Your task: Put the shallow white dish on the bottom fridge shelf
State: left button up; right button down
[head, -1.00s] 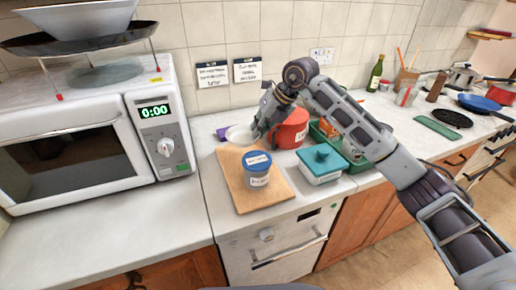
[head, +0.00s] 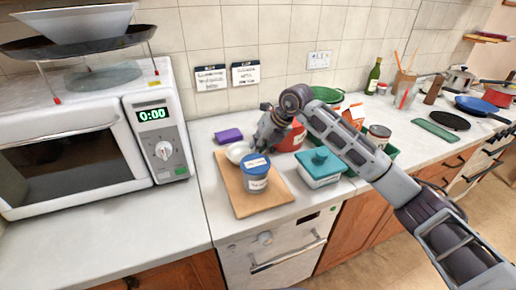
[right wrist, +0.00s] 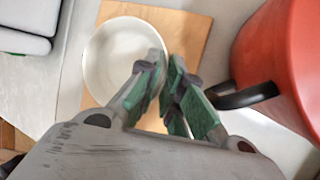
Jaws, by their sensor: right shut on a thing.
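The shallow white dish (head: 236,152) is at the back edge of the wooden board, behind a blue-lidded tub. My right gripper (head: 259,146) is shut on its right rim. In the right wrist view the green-padded fingers (right wrist: 165,88) close on the rim of the dish (right wrist: 118,55), which is empty and roughly level over the board. I cannot tell whether the dish touches the board. No fridge or fridge shelf is identifiable in these views. My left gripper is not in view.
The blue-lidded tub (head: 256,174) stands on the wooden board (head: 236,193). A red pot (head: 297,138) is close right of the gripper. A purple block (head: 229,135) lies behind the dish. A teal-lidded box (head: 320,168) and the microwave (head: 90,140) flank the board.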

jog(key=shift+f, duration=0.3)
jog(key=shift+f, duration=0.1)
jog(key=c, duration=1.8)
grip_release()
jog(key=shift+c, duration=0.2)
